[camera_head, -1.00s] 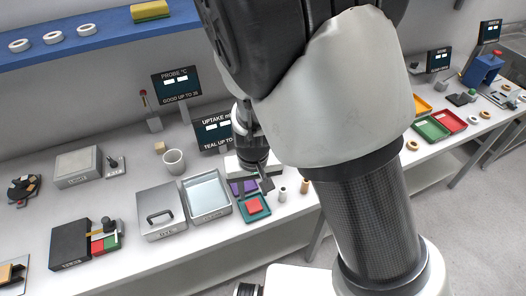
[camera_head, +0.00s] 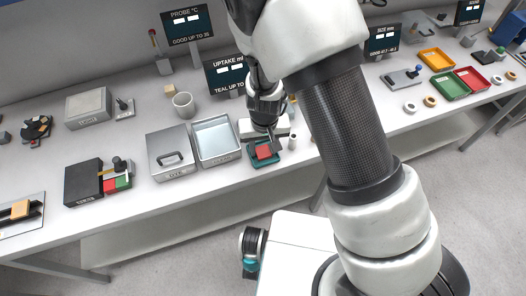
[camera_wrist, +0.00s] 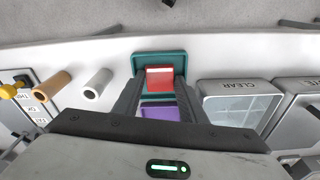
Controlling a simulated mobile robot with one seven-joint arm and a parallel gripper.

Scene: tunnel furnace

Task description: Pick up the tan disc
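A small tan ring (camera_head: 430,101) lies flat on the bench at the right, and a similar one (camera_head: 510,75) lies at the far right. I cannot tell which, if either, is the tan disc. My gripper (camera_head: 273,139) is over the bench near the teal tray (camera_head: 276,158), well left of both rings. Beyond and between the fingers a red block (camera_wrist: 160,72) sits in the teal tray (camera_wrist: 178,58). No tan disc is between the fingers.
A purple piece (camera_wrist: 160,112) lies below the red block in the wrist view. The clear bin (camera_head: 222,158) and a lidded bin (camera_head: 160,171) are left of my gripper. Yellow (camera_head: 430,67), green and red trays are at right.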

